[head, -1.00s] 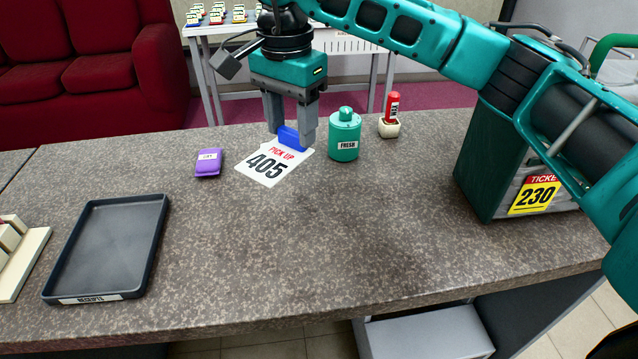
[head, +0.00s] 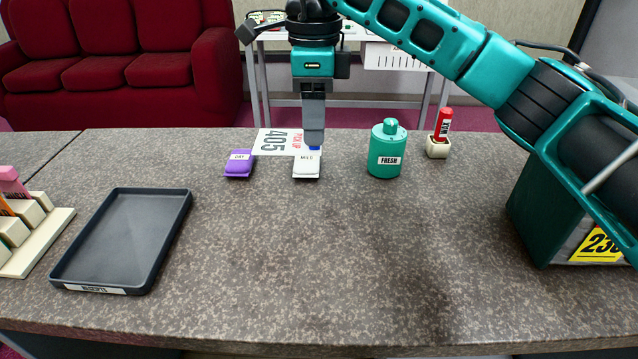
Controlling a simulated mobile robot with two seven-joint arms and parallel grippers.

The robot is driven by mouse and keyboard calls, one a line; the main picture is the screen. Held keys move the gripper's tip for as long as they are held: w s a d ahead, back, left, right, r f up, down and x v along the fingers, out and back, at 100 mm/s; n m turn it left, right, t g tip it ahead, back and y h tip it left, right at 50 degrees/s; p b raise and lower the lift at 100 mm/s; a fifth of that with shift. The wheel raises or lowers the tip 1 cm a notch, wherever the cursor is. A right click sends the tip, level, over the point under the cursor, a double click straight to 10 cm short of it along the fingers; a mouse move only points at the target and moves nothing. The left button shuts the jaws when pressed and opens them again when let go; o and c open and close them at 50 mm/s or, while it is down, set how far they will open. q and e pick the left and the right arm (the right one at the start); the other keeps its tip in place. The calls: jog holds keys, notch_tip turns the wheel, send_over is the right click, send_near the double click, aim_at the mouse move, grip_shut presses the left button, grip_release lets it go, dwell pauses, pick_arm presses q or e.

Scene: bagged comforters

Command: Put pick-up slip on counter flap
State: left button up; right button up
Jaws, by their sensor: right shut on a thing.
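The pick-up slip (head: 280,141) is a white card printed "PICK UP 405", with its text turned sideways. My right gripper (head: 314,143) is shut on the slip's blue tab end, with the fingers seen edge-on. The slip appears raised above the back of the speckled counter (head: 330,240); its exact height is hard to tell. A seam crosses the counter at the left, and the section beyond it (head: 38,150) may be the counter flap. My left gripper is out of view.
A purple packet (head: 239,166) and a white packet (head: 306,168) lie just in front of the slip. A dark "RECEIPTS" tray (head: 122,240) lies left. Mid-counter is clear.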

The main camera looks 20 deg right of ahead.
notch_tip(320, 180, down, 11)
jog(key=shift+f, duration=0.1)
dwell(0.3)
jog(key=shift+f, duration=0.15)
jog(key=o, duration=1.1)
